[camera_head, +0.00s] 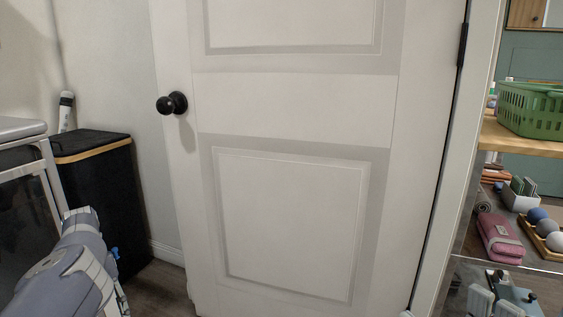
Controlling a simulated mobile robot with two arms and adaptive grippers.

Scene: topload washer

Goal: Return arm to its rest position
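One of my arms, the left, comes in at the lower left as a rounded grey-lilac link with pale plates and small blue parts. It is in front of the black bin and beside the white door. No fingers show on it, so my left gripper is not in view. No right gripper can be made out. Grey and dark parts at the bottom right are cut off by the edge, and I cannot tell what they are. No held object is visible.
A white panelled door (290,110) with a black knob (172,103) fills the middle. A black bin (105,190) stands left, beside a grey-topped unit (20,129). At right, shelves hold a green basket (532,108), a pink folded towel (499,237) and several balls on a tray.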

